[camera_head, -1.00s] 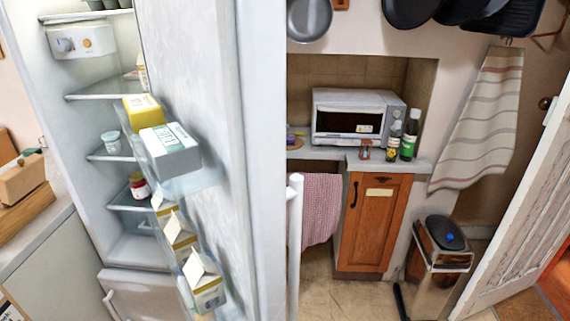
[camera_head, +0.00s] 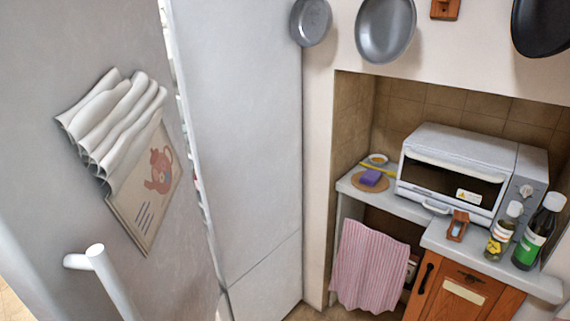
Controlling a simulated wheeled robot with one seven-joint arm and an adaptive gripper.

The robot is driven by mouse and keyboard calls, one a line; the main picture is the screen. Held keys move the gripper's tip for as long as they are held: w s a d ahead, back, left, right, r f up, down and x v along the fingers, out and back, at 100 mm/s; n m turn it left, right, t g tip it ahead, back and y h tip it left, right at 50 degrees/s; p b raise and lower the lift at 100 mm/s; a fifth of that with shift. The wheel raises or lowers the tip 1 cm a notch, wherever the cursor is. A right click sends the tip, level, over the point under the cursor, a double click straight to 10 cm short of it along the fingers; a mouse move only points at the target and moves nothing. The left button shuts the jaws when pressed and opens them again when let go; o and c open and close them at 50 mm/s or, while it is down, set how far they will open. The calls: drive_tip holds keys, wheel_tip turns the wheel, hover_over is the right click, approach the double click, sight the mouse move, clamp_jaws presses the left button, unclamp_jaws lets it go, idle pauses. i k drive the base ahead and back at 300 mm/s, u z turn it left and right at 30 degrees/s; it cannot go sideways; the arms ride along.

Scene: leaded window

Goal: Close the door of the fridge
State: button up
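The fridge door (camera_head: 60,180) fills the left of the head view, its grey-white outer face toward me. A white bar handle (camera_head: 110,280) stands out from it at the lower left. A cloth (camera_head: 112,125) and a sheet with a teapot picture (camera_head: 152,185) are on this face. The tall white fridge body (camera_head: 245,130) stands just right of the door. A thin gap between them shows slivers of coloured items, so the door looks ajar; how far is hard to tell. The fridge interior is mostly hidden. My gripper is not in view.
Right of the fridge, a counter (camera_head: 430,238) holds a toaster oven (camera_head: 450,170), bottles (camera_head: 538,232) and a purple sponge (camera_head: 370,177). A pink striped towel (camera_head: 368,265) hangs by a wooden cabinet (camera_head: 465,295). Pans (camera_head: 385,28) hang above. Little floor shows.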

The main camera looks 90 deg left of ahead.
sight(66, 255)
drive_tip(key=u, duration=3.5)
drive_tip(key=i, duration=0.5)
drive_tip(key=u, duration=0.2)
drive_tip(key=k, duration=1.5)
drive_tip(key=z, duration=0.4)
drive_tip(key=i, duration=0.5)
drive_tip(key=u, duration=0.05)
